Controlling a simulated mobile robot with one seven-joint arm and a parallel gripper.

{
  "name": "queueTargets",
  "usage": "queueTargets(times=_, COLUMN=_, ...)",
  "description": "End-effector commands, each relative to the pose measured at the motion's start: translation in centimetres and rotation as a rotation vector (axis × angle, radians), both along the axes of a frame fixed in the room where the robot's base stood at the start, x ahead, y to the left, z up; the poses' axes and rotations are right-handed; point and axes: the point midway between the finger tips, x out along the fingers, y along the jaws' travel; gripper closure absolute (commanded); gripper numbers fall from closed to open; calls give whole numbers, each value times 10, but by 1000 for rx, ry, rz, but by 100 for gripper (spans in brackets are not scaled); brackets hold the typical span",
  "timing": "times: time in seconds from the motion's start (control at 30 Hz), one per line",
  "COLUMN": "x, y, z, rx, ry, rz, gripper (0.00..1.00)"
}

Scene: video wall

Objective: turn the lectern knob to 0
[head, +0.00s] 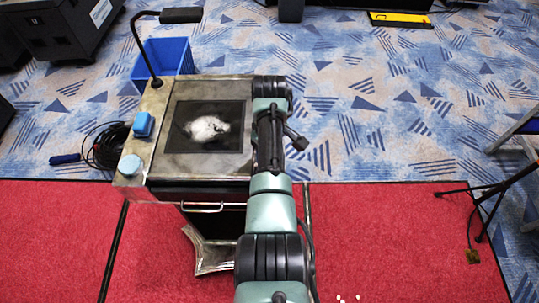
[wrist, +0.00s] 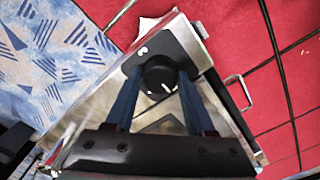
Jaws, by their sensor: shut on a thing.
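The lectern (head: 215,172) stands at the centre left in the head view, with a metal top and a dark inset panel. The black round lectern knob (wrist: 158,75) shows in the wrist view, on a dark plate at a corner of the lectern. A short white mark on the knob points down and right in the picture. My gripper (wrist: 160,79) is shut on the knob, with one blue finger on each side of it. In the head view my arm hides the knob and the fingers. I see no readable numbers around the knob.
A gooseneck microphone (head: 145,50), a blue block (head: 144,124) and a light blue round piece (head: 130,165) are on the lectern's left side. A blue crate (head: 172,60) and coiled black cable (head: 110,146) lie beyond. A black stand (head: 484,203) is at the right.

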Motion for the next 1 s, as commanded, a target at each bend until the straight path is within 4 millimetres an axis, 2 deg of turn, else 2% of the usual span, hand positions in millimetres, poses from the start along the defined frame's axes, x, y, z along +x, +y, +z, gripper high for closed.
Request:
queueTargets(times=0.2, x=1, y=0, z=1, rx=-2, ry=-4, rz=6, gripper=100)
queueTargets(times=0.23, x=1, y=0, z=1, rx=-2, ry=-4, rz=6, gripper=40)
queueTargets(times=0.37, x=1, y=0, z=1, rx=-1, ry=-3, rz=5, gripper=17)
queueTargets(times=0.77, x=1, y=0, z=6, rx=-1, ry=-4, rz=2, gripper=16)
queueTargets(times=0.87, x=1, y=0, z=17, rx=-1, ry=-4, rz=2, gripper=16)
queueTargets(times=1.0, x=2, y=0, z=44, rx=-1, ry=-9, rz=2, gripper=16)
